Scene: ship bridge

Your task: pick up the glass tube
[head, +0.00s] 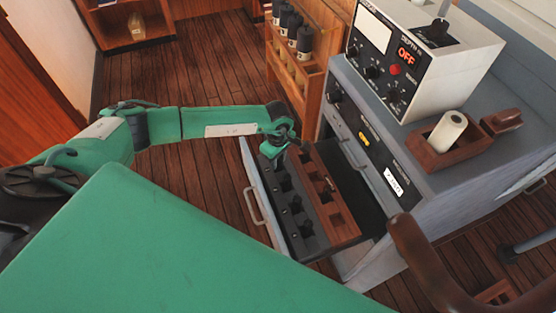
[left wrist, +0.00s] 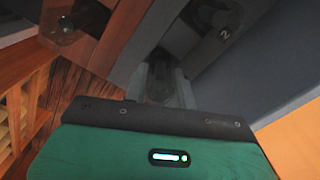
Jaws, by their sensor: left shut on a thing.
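My left gripper (head: 275,148) reaches down into the far end of an open drawer (head: 266,205). In the left wrist view its fingers (left wrist: 160,88) are shut on a narrow, dim, see-through thing, which looks like the glass tube. The fingers hide most of it, and I cannot tell whether it still sits in its slot. A number 2 (left wrist: 224,34) marks the grey rack in the wrist view. My right gripper is out of view.
A grey cabinet (head: 372,195) stands right of the drawer, with a white depth sounder box (head: 440,62) and a wooden tray (head: 450,158) holding a paper roll on top. A wooden shelf of dark-capped bottles (head: 290,65) stands behind. Open plank floor (head: 195,75) lies beyond my arm.

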